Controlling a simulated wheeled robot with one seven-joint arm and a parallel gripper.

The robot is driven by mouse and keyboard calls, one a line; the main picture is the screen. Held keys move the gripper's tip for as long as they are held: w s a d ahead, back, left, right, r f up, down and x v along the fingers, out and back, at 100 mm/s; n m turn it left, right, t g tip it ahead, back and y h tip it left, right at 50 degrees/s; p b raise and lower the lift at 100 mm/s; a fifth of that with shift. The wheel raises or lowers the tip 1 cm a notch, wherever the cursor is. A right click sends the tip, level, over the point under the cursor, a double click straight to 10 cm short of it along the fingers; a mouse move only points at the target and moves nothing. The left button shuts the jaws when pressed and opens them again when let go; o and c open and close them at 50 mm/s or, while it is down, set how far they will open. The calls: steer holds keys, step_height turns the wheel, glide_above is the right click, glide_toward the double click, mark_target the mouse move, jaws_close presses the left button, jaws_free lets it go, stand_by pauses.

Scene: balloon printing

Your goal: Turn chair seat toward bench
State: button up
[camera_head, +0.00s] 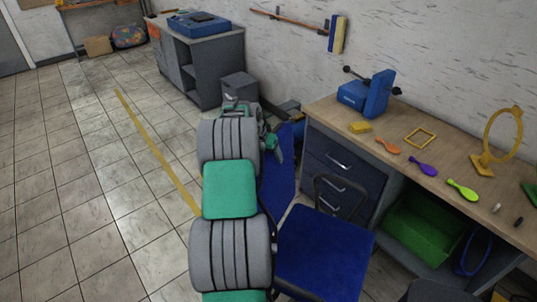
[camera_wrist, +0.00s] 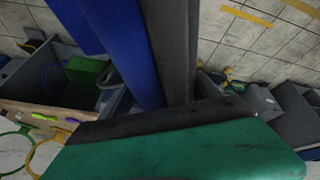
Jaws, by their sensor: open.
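The chair has a blue seat (camera_head: 325,252) at the lower middle of the head view, beside the front of the wooden-topped bench (camera_head: 400,178). Its tall blue backrest (camera_head: 281,170) stands farther back, partly behind my arm. A black armrest (camera_head: 338,192) lies close to the bench drawers. My gripper (camera_head: 273,148) is at the backrest's upper left edge, small and partly hidden by my arm; it appears open. In the wrist view the blue backrest (camera_wrist: 122,45) and its dark rear side fill the middle, very close. I cannot tell whether my gripper touches it.
A grey cabinet (camera_head: 203,62) with a blue case on top stands at the back. A small grey box (camera_head: 239,87) is beside it. A blue vise (camera_head: 368,93) and several coloured paddles lie on the bench. Tiled floor (camera_head: 90,200) with a yellow line is clear at left.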

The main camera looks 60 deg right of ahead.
steer(key=shift+f, duration=0.1)
jaws_close()
stand_by(0.8)
